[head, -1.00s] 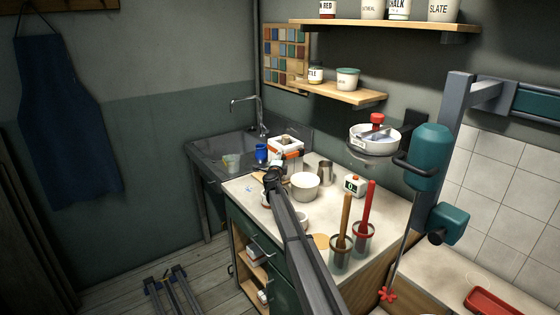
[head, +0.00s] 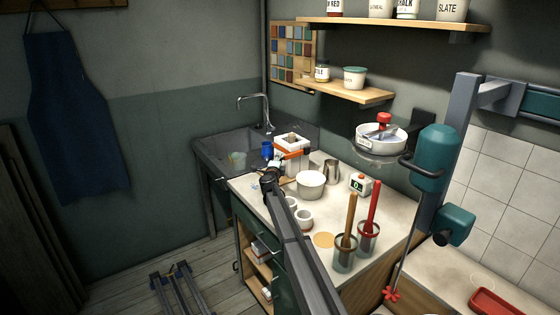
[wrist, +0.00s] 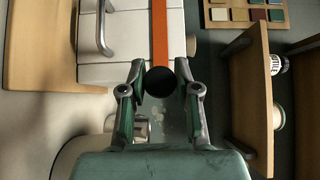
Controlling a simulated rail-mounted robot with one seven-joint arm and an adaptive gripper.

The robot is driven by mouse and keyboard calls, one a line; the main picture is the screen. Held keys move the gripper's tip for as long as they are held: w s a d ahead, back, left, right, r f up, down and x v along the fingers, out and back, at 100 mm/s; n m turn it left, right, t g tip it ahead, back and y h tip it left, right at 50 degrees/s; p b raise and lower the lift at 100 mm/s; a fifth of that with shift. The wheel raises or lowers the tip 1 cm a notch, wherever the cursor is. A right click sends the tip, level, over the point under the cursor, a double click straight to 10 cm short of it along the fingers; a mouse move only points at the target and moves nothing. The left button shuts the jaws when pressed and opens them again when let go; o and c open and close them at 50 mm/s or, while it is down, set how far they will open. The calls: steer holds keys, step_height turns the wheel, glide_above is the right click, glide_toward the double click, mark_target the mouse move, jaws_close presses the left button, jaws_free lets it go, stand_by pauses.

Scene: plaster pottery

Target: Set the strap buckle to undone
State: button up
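An orange strap (head: 294,154) runs across a pale box-shaped block (head: 292,141) at the back of the counter, near the sink. Contact cannot be made out. In the head view my gripper (head: 273,172) is just in front of the block, and the buckle's state cannot be made out.
A white bowl (head: 311,186), a metal jug (head: 331,171), a small white timer (head: 361,184) and tool pots (head: 345,252) stand on the counter. The sink (head: 222,152) is at left. Wooden shelves (wrist: 250,95) lie close on the right in the wrist view.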

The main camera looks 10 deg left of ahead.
steer(key=shift+o, duration=1.2)
steer(key=s, duration=1.2)
steer(key=shift+a+r, duration=0.1)
